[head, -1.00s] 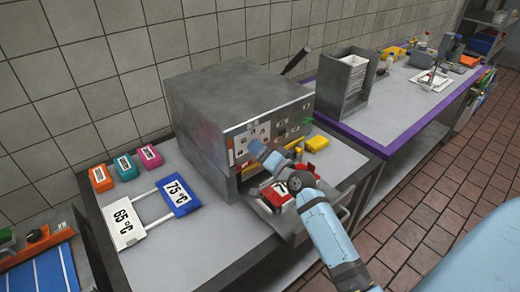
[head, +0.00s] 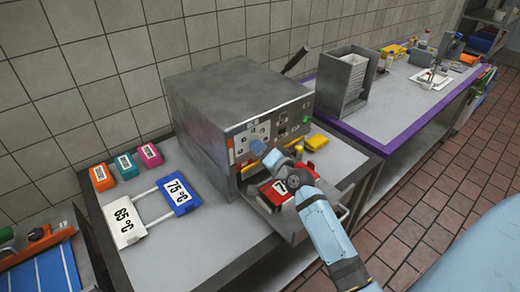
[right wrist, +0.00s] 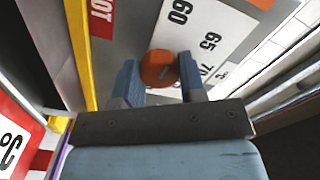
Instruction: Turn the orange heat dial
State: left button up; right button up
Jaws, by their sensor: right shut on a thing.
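The orange heat dial (right wrist: 160,68) sits on the machine's front panel, beside a white scale (right wrist: 205,35) marked 60, 65 and 70. My right gripper (right wrist: 158,80) is shut on the dial, with one blue finger on each side of it. In the head view, my right gripper (head: 272,158) is at the front of the grey metal machine (head: 228,95) and largely hides the dial. My left gripper is not in view.
A white 65 °C card (head: 123,222) and a blue 75 °C card (head: 179,193) lie on the grey table. Orange, teal and pink blocks stand behind them. A red numbered card (head: 279,187) lies below my right gripper. A yellow block (head: 317,142) is right of the machine.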

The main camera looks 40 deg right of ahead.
jog(key=m+p, duration=0.5)
jog(key=m, duration=1)
jog(key=shift+m, duration=0.3)
dwell(0.4)
jog(key=o, duration=0.9)
